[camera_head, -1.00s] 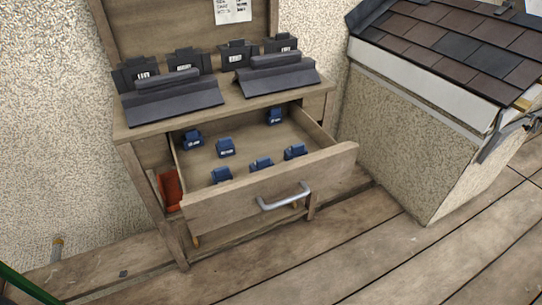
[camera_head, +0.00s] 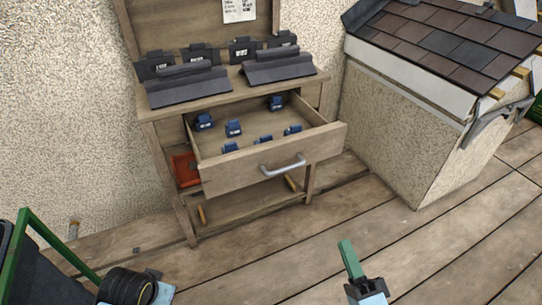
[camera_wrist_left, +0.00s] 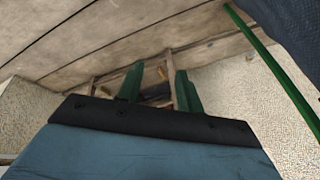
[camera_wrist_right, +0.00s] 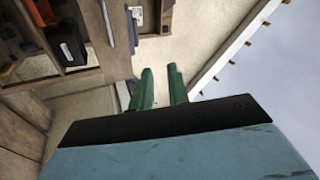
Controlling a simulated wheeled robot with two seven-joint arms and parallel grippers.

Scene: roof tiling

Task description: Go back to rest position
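My right gripper (camera_head: 349,262) shows at the bottom of the head view, over the plank floor and apart from the workbench. In the right wrist view its green fingers (camera_wrist_right: 160,86) stand apart with nothing between them. My left gripper (camera_wrist_left: 157,80) shows in the left wrist view, with its green fingers apart and nothing held between them. In the head view only part of my left arm shows at the lower left, and its fingers are out of sight.
A wooden workbench (camera_head: 155,113) has its drawer (camera_head: 240,174) pulled open, with several blue blocks (camera_head: 233,128) inside. Dark ridge pieces (camera_head: 188,86) lie on top. A tiled roof model (camera_head: 440,45) stands at the right. The plank floor in front (camera_head: 270,250) is clear.

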